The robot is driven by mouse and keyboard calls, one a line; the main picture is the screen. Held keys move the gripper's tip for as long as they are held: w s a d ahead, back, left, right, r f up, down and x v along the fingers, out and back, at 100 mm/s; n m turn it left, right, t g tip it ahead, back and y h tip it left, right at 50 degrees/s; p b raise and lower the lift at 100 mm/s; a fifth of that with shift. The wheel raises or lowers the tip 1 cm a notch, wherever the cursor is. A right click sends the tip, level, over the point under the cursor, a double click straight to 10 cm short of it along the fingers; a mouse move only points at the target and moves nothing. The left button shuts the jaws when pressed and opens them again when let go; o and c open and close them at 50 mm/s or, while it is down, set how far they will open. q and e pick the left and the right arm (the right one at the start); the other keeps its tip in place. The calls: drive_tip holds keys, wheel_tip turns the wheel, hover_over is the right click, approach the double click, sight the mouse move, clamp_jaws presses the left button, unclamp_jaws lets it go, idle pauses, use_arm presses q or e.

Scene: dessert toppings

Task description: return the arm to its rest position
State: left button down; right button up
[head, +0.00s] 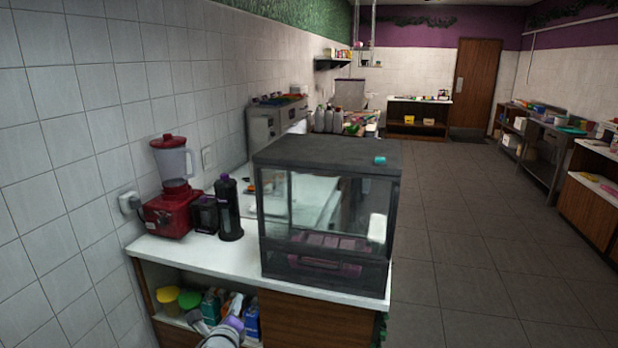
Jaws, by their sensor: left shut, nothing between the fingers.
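My left gripper (232,322) shows at the bottom edge of the head view, low in front of the open shelf under the white counter (185,262). It is shut and holds nothing. The pale arm with a purple part is cut off by the picture edge, and the fingertips are hard to make out. My right gripper is not in view.
A dark glass-sided case (328,158) stands on the counter, with a small teal item (380,160) on top. A red blender (170,212) and a black bottle (229,210) stand left of it. The shelf holds jars and cartons (251,322). Open tiled floor (470,250) lies right.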

use_arm(q)
drive_tip(key=s+a+n+g+y+p, duration=0.25)
drive_tip(key=s+n+g, duration=0.25)
drive_tip(key=s+n, duration=1.15)
drive_tip(key=s+d+f+n+g+h, duration=0.1)
drive_tip(key=s+f+n, duration=0.1)
drive_tip(key=s, duration=0.4)
drive_tip(key=s+d+f+n+g+h, duration=0.1)
drive_tip(key=s+n+g, duration=0.1)
drive_tip(key=s+n, duration=0.2)
drive_tip(key=s+d+f+n+g+h+p, duration=0.1)
drive_tip(key=s+f+n+g, duration=0.1)
drive_tip(key=s, duration=0.7)
drive_tip(key=shift+d+f+n, duration=0.25)
drive_tip(key=shift+f+n, duration=0.1)
drive_tip(key=shift+n, duration=0.3)
